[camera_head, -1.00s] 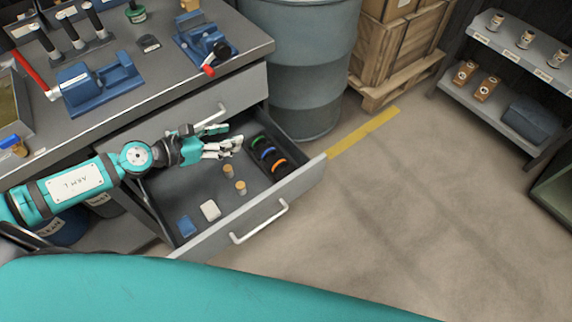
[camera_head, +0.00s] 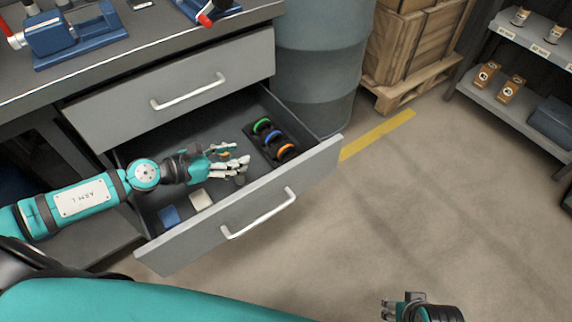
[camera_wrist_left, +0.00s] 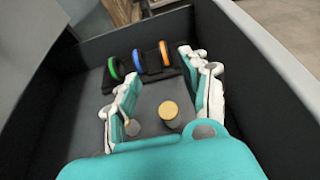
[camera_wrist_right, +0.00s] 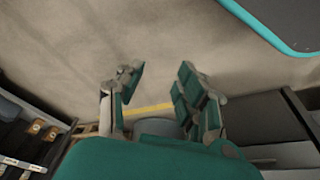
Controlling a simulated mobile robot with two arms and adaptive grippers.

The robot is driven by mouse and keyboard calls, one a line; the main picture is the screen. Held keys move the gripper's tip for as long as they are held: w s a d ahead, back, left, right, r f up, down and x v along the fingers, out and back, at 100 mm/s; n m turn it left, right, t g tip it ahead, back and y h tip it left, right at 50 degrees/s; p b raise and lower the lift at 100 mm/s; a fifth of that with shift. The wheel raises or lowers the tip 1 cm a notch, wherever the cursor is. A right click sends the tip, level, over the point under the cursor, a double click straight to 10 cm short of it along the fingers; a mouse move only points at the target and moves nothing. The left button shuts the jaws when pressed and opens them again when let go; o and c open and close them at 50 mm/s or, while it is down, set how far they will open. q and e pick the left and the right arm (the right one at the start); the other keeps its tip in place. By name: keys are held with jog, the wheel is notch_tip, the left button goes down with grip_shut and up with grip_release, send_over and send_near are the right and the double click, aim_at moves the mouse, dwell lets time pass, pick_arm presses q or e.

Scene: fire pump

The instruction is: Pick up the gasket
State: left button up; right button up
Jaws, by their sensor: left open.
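Three rings stand in a dark rack inside the open drawer: a green ring (camera_head: 261,125), a blue ring (camera_head: 271,138) and an orange ring (camera_head: 286,152). I cannot tell which is the gasket. The left wrist view also shows the green ring (camera_wrist_left: 113,69), blue ring (camera_wrist_left: 138,61) and orange ring (camera_wrist_left: 165,54). My left gripper (camera_head: 240,160) is open and empty in or above the drawer, left of and nearer than the rack. In its wrist view the rings lie beyond its fingers. My right gripper (camera_head: 385,308) is low over the floor; its wrist view shows fingers apart and empty (camera_wrist_right: 158,75).
The drawer's front wall (camera_head: 250,215) has a white handle (camera_head: 260,212). A white block (camera_head: 201,199) and blue block (camera_head: 169,216) lie in the drawer. A shut drawer (camera_head: 190,75) is above; a drum (camera_head: 318,75) stands behind.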

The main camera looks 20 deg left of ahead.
pick_arm(q)
jog(key=shift+f, duration=0.4)
jog(key=shift+w+d, duration=0.15)
jog(key=shift+w, duration=0.05)
jog(key=p, duration=0.2)
send_near(285, 147)
jog(key=shift+w, duration=0.2)
jog(key=x, duration=0.4)
jog(key=shift+w+f, duration=0.2)
jog(key=shift+f, duration=0.05)
jog(key=shift+x, duration=0.9)
jog(key=x, duration=0.3)
jog(key=shift+w+d+f, duration=0.1)
jog(key=shift+w+d, duration=0.1)
jog(key=shift+d, duration=0.25)
jog(key=shift+w+d+f, duration=0.15)
jog(key=shift+w+d, duration=0.05)
jog(key=shift+w, duration=0.1)
grip_shut()
pick_arm(e)
notch_tip(285, 147, down, 4)
jog(key=shift+f, duration=0.1)
